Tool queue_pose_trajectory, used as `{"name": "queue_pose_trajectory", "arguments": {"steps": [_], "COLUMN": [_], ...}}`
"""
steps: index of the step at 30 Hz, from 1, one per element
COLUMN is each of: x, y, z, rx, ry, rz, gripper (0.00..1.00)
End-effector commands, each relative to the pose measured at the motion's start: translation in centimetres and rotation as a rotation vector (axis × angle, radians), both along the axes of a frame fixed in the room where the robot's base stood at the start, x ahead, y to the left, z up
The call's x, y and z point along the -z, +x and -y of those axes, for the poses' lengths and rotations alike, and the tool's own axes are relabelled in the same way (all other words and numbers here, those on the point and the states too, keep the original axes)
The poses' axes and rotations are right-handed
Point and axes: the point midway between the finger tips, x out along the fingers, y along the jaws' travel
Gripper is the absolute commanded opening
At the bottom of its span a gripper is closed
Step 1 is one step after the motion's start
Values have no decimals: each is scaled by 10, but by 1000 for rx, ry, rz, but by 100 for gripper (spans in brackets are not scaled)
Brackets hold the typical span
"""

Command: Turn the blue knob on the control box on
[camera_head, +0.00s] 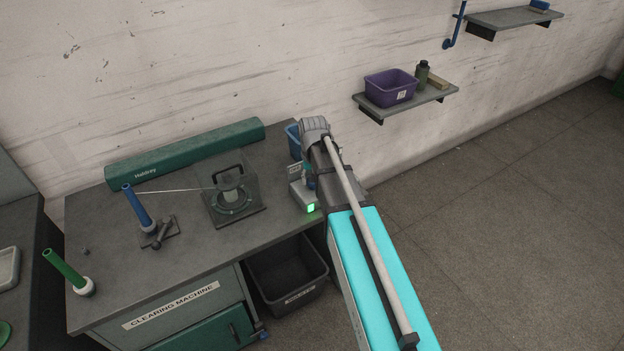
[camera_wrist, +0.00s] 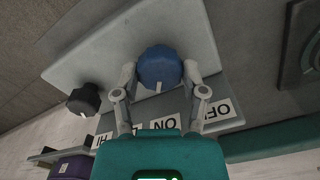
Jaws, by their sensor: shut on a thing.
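The control box (camera_head: 303,193) stands at the right end of the grey bench, partly hidden by my arm. In the wrist view its pale panel (camera_wrist: 100,42) carries the round blue knob (camera_wrist: 160,62). My gripper (camera_wrist: 160,72) is shut on the blue knob, one finger on each side. The knob's white mark is at its lower edge and points down, roughly toward the ON label (camera_wrist: 163,125). The OFF label (camera_wrist: 213,113) is to the lower right. In the head view the knob and fingertips are hidden.
A black knob (camera_wrist: 84,99) sits left of the blue one, near the HI label. A purple bin (camera_head: 390,87) is on the wall shelf.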

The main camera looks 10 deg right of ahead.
Motion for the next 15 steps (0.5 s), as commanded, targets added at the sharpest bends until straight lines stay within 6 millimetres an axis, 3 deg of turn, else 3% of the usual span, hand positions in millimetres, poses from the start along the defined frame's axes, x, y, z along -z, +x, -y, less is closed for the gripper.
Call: {"name": "queue_pose_trajectory", "arguments": {"steps": [3, 4, 9, 15], "x": [0, 0, 0, 0], "y": [-4, -4, -2, -1], "z": [0, 0, 0, 0], "rx": [0, 0, -1, -2], "ry": [-1, -1, 0, -1], "rz": [-7, -7, -5, -3], "gripper": [8, 59, 89, 89]}}
